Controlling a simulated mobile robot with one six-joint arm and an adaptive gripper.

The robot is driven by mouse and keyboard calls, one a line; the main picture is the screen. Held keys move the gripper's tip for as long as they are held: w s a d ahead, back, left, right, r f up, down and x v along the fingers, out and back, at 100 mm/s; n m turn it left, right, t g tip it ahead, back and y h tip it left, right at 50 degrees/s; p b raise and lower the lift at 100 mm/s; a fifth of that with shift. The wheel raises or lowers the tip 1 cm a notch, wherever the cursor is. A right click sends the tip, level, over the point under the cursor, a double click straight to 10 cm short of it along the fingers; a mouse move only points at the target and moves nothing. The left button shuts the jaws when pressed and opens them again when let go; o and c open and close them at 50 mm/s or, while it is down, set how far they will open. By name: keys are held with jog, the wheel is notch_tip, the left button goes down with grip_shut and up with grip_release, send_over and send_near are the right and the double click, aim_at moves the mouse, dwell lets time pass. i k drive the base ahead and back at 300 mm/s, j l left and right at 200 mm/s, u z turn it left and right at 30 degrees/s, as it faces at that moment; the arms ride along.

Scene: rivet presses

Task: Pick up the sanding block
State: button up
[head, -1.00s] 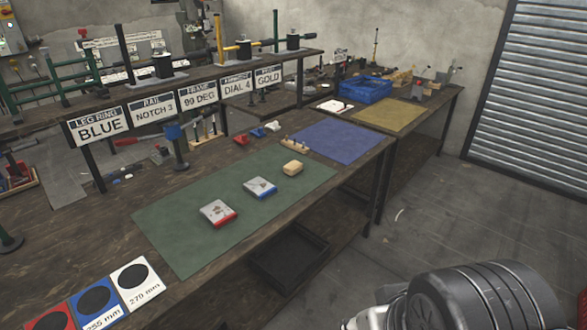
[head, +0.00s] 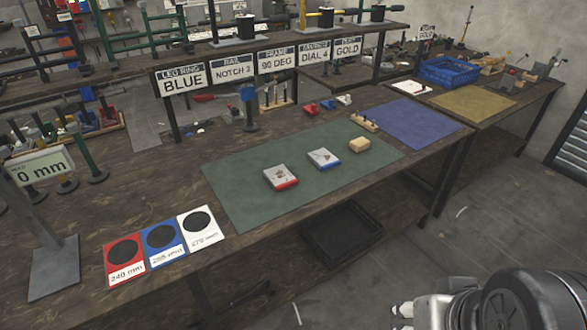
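A small tan block (head: 360,145), which looks like the sanding block, lies on the green mat (head: 235,180) near its far right end. To its left on the mat lie a white box with a blue edge (head: 324,159) and a white box with a red edge (head: 281,177). The tan block stands apart from both, with nothing on top of it. Part of my own arm shows at the bottom right, well away from the block. My gripper's fingertips are not in view.
Red, blue and white cards (head: 162,244) lie at the bench's near left. A stand with a "0 mm" sign (head: 40,168) rises at the left. A raised shelf with hanging signs (head: 232,68) runs behind the mat.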

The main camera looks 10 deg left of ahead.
aim_at(361, 144)
jog(key=i+l, duration=0.2)
jog(key=i, duration=0.3)
jog(key=i+l+u, duration=0.1)
jog(key=i, duration=0.35)
jog(key=i+l, duration=0.3)
jog(key=i, duration=0.15)
jog(key=i+l+u, duration=0.1)
jog(key=i, duration=0.4)
jog(key=i+l, duration=0.35)
jog(key=i, duration=0.1)
